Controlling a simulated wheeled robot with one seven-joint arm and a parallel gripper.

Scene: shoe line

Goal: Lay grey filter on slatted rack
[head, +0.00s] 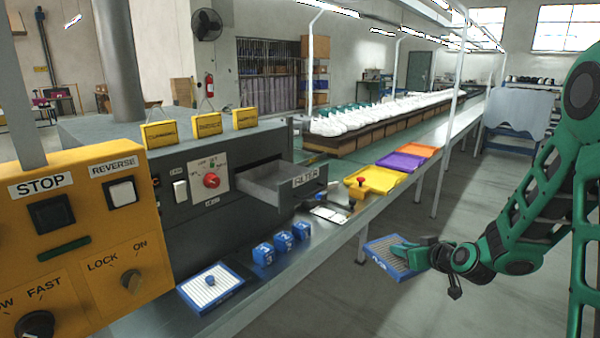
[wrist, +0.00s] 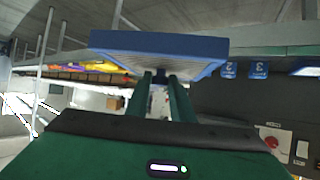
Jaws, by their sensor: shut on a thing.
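A blue-framed filter with a greyish pleated face (head: 388,262) is in my gripper (head: 420,254), held in the air in front of the bench's edge. In the wrist view its blue frame (wrist: 160,43) spans above my gripper's two fingers (wrist: 161,80), which are closed on it. A second blue-framed filter (head: 225,291) with a whiter pleated face and a small knob lies flat on the bench near the control box. An open, grey drawer labelled FILTER (head: 306,180) sticks out of the machine. I cannot make out a slatted rack in either view.
Blue numbered blocks (head: 284,242) stand along the bench (head: 262,300). Yellow (head: 375,179), purple (head: 401,161) and orange (head: 414,150) trays lie farther back. A yellow control box (head: 100,240) stands at left. The floor (head: 400,310) below the held filter looks clear.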

